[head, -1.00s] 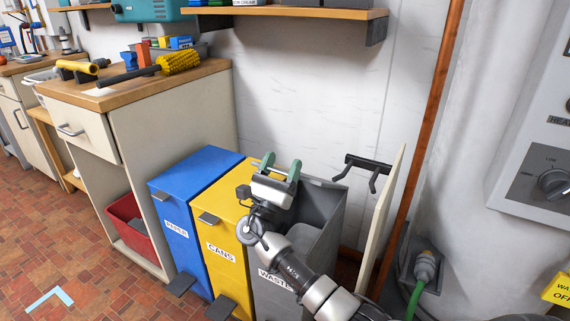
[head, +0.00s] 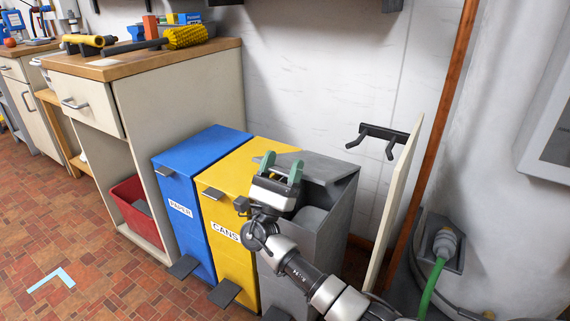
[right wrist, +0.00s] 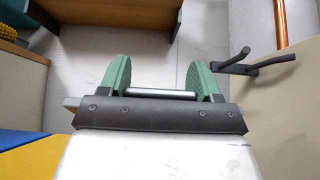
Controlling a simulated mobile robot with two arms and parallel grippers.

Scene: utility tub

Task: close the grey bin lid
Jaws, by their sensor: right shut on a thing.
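The grey bin (head: 330,235) stands at the right end of a row of bins. The hand hides part of the lid. My left gripper is not in view.
The yellow cans bin (head: 232,180) and blue paper bin (head: 190,165) stand closed to the left. A pale panel (head: 395,215) with a dark bracket (head: 383,135) and a copper pipe (head: 440,130) stand close on the right. A wooden-topped cabinet (head: 150,60) is behind left.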

